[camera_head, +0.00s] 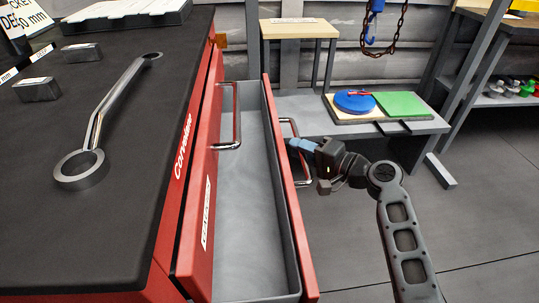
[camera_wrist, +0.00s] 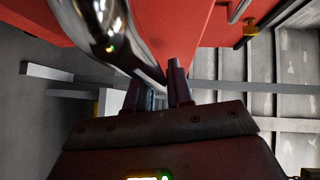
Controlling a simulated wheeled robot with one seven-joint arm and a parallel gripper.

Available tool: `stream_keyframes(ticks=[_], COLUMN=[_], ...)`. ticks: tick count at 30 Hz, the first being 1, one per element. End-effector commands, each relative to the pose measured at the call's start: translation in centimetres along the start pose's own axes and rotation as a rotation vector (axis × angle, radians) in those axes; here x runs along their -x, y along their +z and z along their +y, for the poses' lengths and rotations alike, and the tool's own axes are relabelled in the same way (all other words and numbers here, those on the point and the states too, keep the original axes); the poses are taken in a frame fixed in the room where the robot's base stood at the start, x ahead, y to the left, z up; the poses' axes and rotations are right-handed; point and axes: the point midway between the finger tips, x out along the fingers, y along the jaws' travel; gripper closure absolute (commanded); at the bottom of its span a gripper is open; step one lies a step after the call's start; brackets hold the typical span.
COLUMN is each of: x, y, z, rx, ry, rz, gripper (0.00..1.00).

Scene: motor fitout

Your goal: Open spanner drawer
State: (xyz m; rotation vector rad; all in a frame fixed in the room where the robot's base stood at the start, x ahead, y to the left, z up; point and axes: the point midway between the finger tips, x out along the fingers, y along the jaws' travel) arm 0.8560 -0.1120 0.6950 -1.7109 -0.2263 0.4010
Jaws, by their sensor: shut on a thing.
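A red tool cabinet with a black top (camera_head: 130,235) stands at the left in the head view. One drawer (camera_head: 240,230) is pulled well out; its grey inside looks empty. Its red front (camera_head: 285,190) carries a chrome bar handle (camera_head: 305,178). My gripper (camera_head: 294,146) is shut on this handle near its far end, with blue fingertips at the bar. In the wrist view the handle (camera_wrist: 115,35) curves large and close past my fingers (camera_wrist: 163,88). A second red drawer front (camera_head: 204,180), with a chrome handle and a white label too blurred to read, stands nearer the cabinet.
A large spanner (camera_head: 93,120) and two small metal blocks (camera_head: 82,52) lie on the cabinet top. A low grey bench (camera_head: 300,112) behind holds a blue disc (camera_head: 355,101) and a green plate (camera_head: 404,104). A chain (camera_head: 392,30) hangs above. Floor at the right is clear.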

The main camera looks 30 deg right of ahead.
Motion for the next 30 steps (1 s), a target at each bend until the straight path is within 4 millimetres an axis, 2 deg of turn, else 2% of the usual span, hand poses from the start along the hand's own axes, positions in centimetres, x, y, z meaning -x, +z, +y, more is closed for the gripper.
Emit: stream_keyframes(ticks=[1, 6, 12, 19, 30], x=[1.3, 4.5, 7.2, 8.6, 8.7], y=[-1.4, -4.6, -7.2, -8.5, -8.6], z=[0.6, 1.4, 2.1, 2.5, 2.6], rx=[-0.001, -0.001, -0.001, -0.002, -0.001], ry=[0.002, 0.002, 0.002, 0.003, 0.003], rz=[0.008, 0.006, 0.002, 0.001, -0.001], gripper=[1.0, 1.0, 1.0, 1.0, 1.0])
